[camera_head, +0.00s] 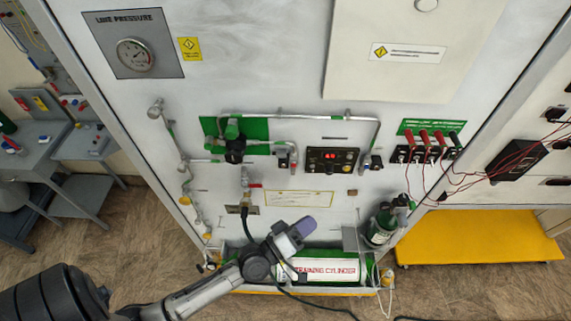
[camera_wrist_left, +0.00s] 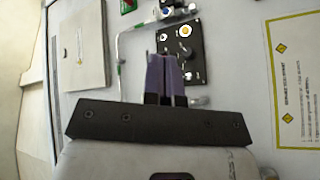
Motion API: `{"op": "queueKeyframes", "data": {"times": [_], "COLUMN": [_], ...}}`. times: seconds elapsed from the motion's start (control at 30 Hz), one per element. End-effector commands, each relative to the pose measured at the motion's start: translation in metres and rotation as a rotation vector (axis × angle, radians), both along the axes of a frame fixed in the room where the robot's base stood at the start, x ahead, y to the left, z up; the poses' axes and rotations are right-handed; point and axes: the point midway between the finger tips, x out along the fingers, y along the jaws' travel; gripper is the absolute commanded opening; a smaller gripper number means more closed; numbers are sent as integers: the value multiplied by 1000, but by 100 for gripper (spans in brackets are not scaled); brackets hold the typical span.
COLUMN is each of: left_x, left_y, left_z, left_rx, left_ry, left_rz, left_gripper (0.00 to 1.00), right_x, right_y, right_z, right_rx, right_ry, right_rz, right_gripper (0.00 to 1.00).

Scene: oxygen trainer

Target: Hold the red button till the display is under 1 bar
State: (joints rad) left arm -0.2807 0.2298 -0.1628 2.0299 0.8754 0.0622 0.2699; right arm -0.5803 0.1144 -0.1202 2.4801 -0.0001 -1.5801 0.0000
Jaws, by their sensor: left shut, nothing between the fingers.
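The small black control panel (camera_head: 332,160) is on the grey wall board, with a small lit red display on it; its digits are too small to read. In the left wrist view the panel (camera_wrist_left: 194,55) shows beyond my fingers, with a round yellow-and-white part and dark knobs. I cannot make out a red button for certain; part of the panel is hidden behind my fingers. My left gripper (camera_head: 304,226) has purple fingers, shut and empty, and appears below the panel in the head view. Its fingers (camera_wrist_left: 166,75) also show in the left wrist view. My right gripper is not in view.
A line pressure gauge (camera_head: 134,55) is at upper left. Red and black plugs (camera_head: 424,140) with cables are right. The training cylinder (camera_head: 325,271) lies below, near my left arm.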

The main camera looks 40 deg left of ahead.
Motion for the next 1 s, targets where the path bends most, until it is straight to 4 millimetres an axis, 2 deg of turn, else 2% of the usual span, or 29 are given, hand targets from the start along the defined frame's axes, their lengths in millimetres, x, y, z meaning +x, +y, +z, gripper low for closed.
{"op": "queueKeyframes", "data": {"times": [0.2,0.37,1.0], "left_x": [-4,-8,-6], "left_y": [28,40,45], "left_z": [25,35,37], "left_rx": [-179,-237,-276], "left_ry": [-145,-211,-227], "left_rz": [134,184,188], "left_gripper": [0,0,0], "right_x": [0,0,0], "right_y": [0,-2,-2], "right_z": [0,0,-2], "right_rx": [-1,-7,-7], "right_ry": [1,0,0], "right_rz": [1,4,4], "right_gripper": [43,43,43]}}
